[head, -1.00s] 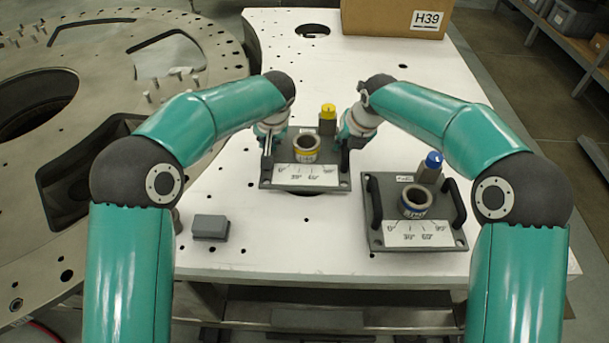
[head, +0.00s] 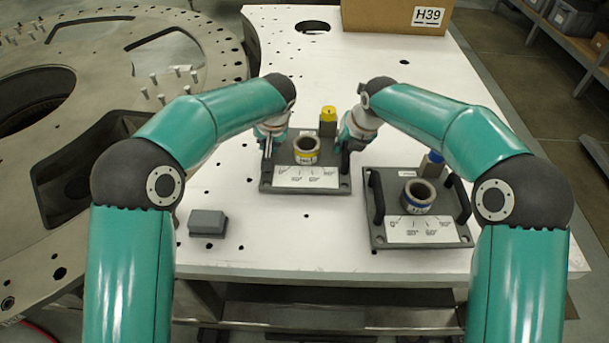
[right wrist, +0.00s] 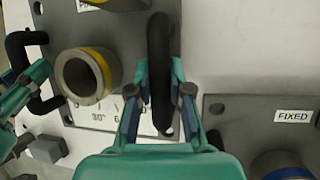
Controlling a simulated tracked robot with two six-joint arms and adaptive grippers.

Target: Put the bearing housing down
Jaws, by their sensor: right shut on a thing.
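The bearing housing (head: 275,160) is a dark grey plate with a yellow-banded ring, a yellow-topped block, an angle scale and two black side handles. It appears level above the white table; the gap beneath it is hard to judge. My right gripper (head: 346,145) is shut on its right handle, which also shows between the fingers in the right wrist view (right wrist: 160,75). My left gripper (head: 267,146) is at its left handle and appears shut on it, partly hidden by my wrist.
A second, blue-banded housing (head: 377,238) labelled FIXED lies close by at the right front. A grey block (head: 207,222) sits at the left front. A cardboard box (head: 385,17) stands at the back. The large turret plate (head: 110,85) is to the left.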

